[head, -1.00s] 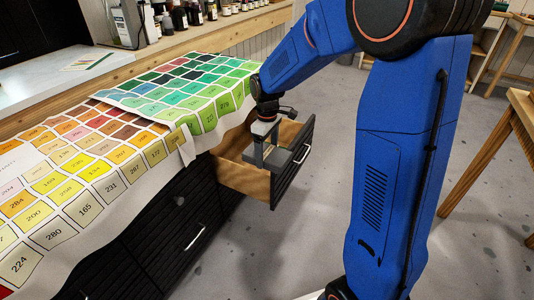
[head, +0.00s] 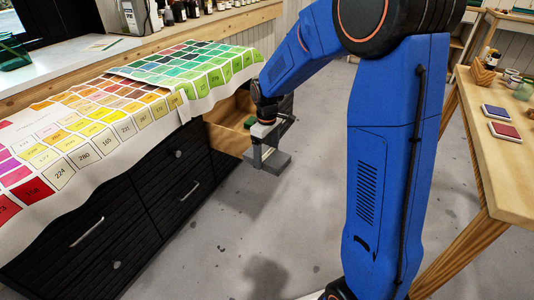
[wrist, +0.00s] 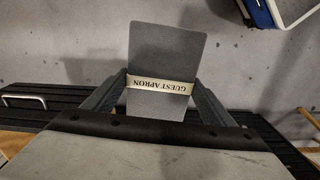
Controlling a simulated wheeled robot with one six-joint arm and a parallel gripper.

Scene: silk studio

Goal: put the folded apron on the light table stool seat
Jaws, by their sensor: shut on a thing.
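The folded apron is a flat grey slab with a pale band reading "GUEST APRON" in the wrist view (wrist: 166,52). My gripper (wrist: 163,92) is shut on it, with a finger at each side. In the head view my gripper (head: 266,155) hangs in front of the open drawer (head: 226,137), holding the grey apron (head: 277,162) above the floor. I cannot make out a light table stool seat in either view.
Color chart sheets (head: 130,95) cover the black drawer cabinet (head: 160,190) at left. A wooden table (head: 505,180) with ink pads (head: 503,131) and small jars stands at right. Grey floor (head: 250,230) between them is clear.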

